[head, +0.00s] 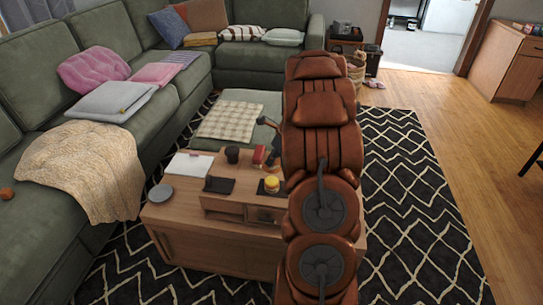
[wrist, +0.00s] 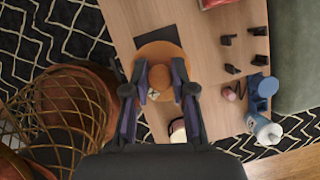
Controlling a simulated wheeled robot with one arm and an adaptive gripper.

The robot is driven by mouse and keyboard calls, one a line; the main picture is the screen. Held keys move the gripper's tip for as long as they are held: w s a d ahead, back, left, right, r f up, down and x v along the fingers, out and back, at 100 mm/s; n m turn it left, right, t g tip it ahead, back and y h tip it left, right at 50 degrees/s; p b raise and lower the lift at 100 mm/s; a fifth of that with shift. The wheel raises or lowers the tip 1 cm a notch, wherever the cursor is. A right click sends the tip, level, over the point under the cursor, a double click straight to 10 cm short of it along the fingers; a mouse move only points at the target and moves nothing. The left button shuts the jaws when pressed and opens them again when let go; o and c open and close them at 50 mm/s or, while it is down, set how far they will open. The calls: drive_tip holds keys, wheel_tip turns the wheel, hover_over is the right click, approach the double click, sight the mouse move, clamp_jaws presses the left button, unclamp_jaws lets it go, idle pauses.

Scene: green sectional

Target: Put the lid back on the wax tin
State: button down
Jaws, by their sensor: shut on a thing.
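My gripper (wrist: 160,80) is shut on a small orange round piece (wrist: 161,75), which looks like the lid's knob. A wider orange disc (wrist: 157,52) shows around it, over a dark mat (wrist: 138,30) on the wooden table. I cannot tell whether the disc is raised or resting. In the head view a small yellow round thing (head: 271,183) is over a dark mat. My gripper cannot be made out clearly there.
The coffee table (head: 165,218) also holds a dark cup (head: 232,155), a red item (head: 258,154), a black tray (head: 218,186) and a grey disc (head: 160,193).

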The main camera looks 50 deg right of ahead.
drive_tip(key=shift+f+b, duration=2.1)
drive_tip(key=shift+b, duration=0.25)
drive_tip(key=shift+f+p, duration=0.35)
drive_tip(key=shift+f, duration=0.7)
drive_tip(key=shift+w+r+p, duration=0.1)
drive_tip(key=shift+p, duration=0.9)
drive_tip(key=shift+f+p, duration=0.2)
drive_tip(key=shift+p, duration=1.3)
idle(0.8)
drive_tip(key=c, duration=0.9)
unclamp_jaws()
drive_tip(key=shift+o, duration=0.5)
drive_tip(key=o, duration=0.4)
